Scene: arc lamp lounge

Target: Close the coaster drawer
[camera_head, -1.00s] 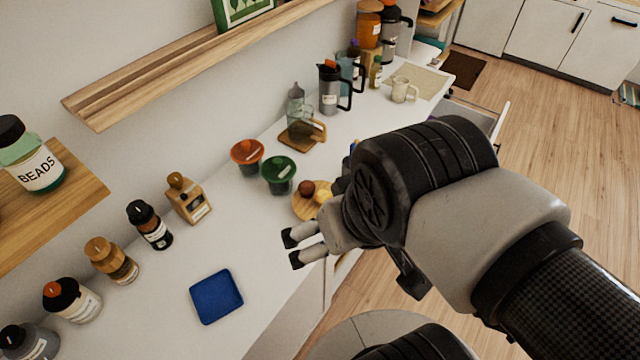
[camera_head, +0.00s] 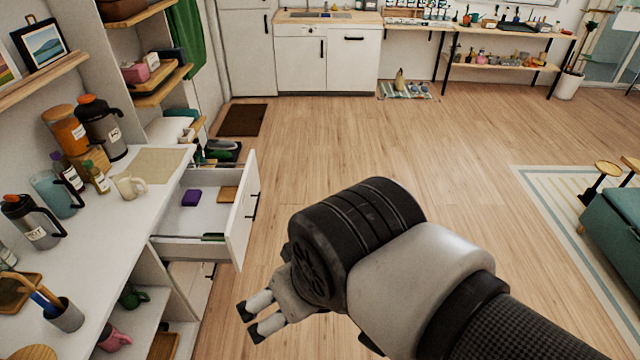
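The coaster drawer (camera_head: 243,212) is pulled out from the white counter unit at the left. Its white front has a dark bar handle and faces right over the floor. Inside it lie a purple block (camera_head: 191,198), a flat wooden piece (camera_head: 228,194) and a dark item near the front side. My gripper (camera_head: 252,322) is in front of and below the drawer in the picture, apart from it. Its two fingers point left with a narrow gap between them, and I see nothing held.
The white countertop (camera_head: 100,238) carries a cream mug (camera_head: 130,186), jugs, bottles and a cup of pens. Open shelves below hold mugs. Another drawer or shelf with dark items sticks out beyond. The wooden floor (camera_head: 340,150) to the right is clear.

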